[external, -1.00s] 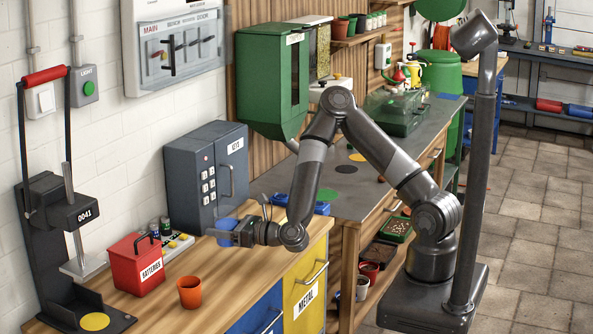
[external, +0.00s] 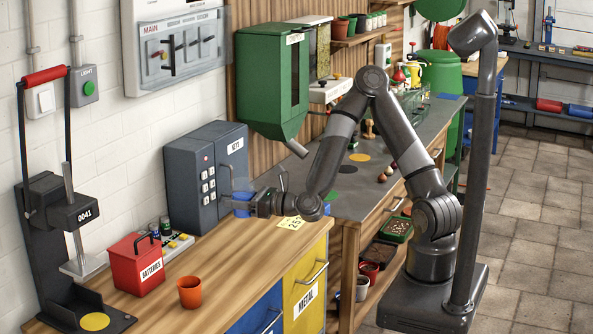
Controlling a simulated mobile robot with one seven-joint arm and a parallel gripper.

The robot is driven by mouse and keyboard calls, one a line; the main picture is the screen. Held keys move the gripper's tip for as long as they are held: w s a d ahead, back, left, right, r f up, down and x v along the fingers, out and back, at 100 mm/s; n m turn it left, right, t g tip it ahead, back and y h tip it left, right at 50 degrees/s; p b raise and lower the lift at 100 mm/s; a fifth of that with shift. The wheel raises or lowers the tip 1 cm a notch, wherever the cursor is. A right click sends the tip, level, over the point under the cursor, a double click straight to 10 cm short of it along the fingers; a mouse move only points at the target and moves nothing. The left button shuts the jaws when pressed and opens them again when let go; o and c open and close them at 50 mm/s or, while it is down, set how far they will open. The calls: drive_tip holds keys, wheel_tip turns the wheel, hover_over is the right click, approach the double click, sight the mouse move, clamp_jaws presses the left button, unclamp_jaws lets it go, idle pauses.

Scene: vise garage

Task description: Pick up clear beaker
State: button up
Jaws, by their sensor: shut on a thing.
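The clear beaker (external: 242,204) looks see-through, with blue in its lower part. It is at the tip of my gripper (external: 254,203), which reaches left and is shut on it. The beaker looks roughly upright and appears held above the wooden bench, in front of the grey keypad box. The fingers are small in this view, and their exact contact with the beaker is hard to see.
The grey keypad box (external: 207,176) stands close behind the beaker. A red batteries box (external: 135,265) and an orange pot (external: 189,292) stand on the wooden bench (external: 235,270). A yellow note (external: 291,223) lies under my arm. The bench's front middle is clear.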

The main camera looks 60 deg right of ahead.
drive_tip(key=shift+d+r, duration=0.35)
drive_tip(key=shift+d, duration=0.3)
drive_tip(key=shift+d, duration=0.1)
